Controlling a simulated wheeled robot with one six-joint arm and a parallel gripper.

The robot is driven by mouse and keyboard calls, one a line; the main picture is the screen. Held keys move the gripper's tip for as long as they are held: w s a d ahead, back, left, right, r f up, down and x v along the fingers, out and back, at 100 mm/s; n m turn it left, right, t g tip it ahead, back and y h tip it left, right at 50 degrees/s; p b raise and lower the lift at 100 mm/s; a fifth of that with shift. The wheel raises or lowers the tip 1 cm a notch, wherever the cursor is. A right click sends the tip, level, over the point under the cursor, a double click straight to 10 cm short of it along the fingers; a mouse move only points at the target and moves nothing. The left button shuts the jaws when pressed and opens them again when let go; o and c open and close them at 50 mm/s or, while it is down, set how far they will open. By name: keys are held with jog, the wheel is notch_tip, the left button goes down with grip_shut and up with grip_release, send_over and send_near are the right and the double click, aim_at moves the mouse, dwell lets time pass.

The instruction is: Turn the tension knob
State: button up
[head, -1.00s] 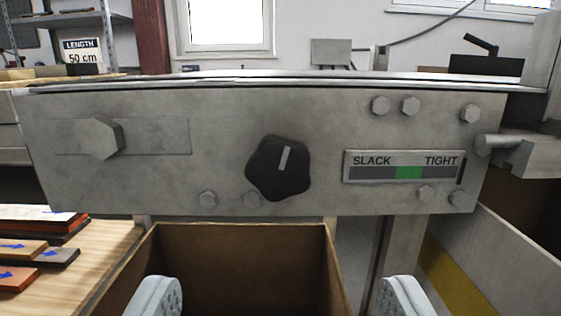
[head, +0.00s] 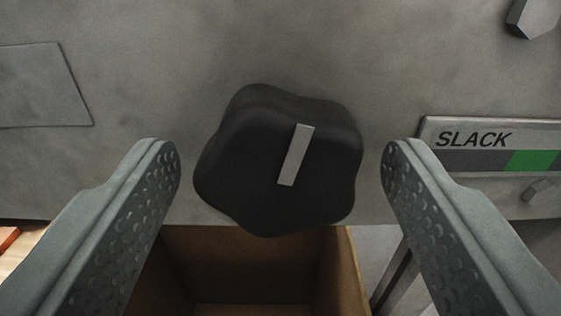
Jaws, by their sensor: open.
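The black lobed tension knob (head: 250,165) sits on the grey metal side plate (head: 300,45) in the middle of the view. Its light pointer line leans slightly right of upright. My gripper (head: 280,165) is open, with one dimpled finger on each side of the knob. A gap shows between each fingertip and the knob, so neither appears to touch it. The gauge plate (head: 465,124) at the right reads SLACK and shows part of a green zone. Its TIGHT end and marker are out of view.
A hex bolt head (head: 532,16) is at the top right, and a smaller bolt (head: 538,190) sits below the gauge. An open cardboard box (head: 345,275) stands below the knob. The plate above the knob is bare.

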jog(key=c, duration=1)
jog(key=shift+n, duration=0.4)
jog(key=n, duration=0.3)
jog(key=shift+n, duration=0.3)
jog(key=n, duration=0.3)
jog(key=shift+d+n, duration=0.1)
jog(key=shift+n, duration=0.2)
jog(key=n, duration=0.4)
jog(key=shift+n, duration=0.3)
jog(key=n, duration=0.4)
jog(key=shift+r, duration=0.1)
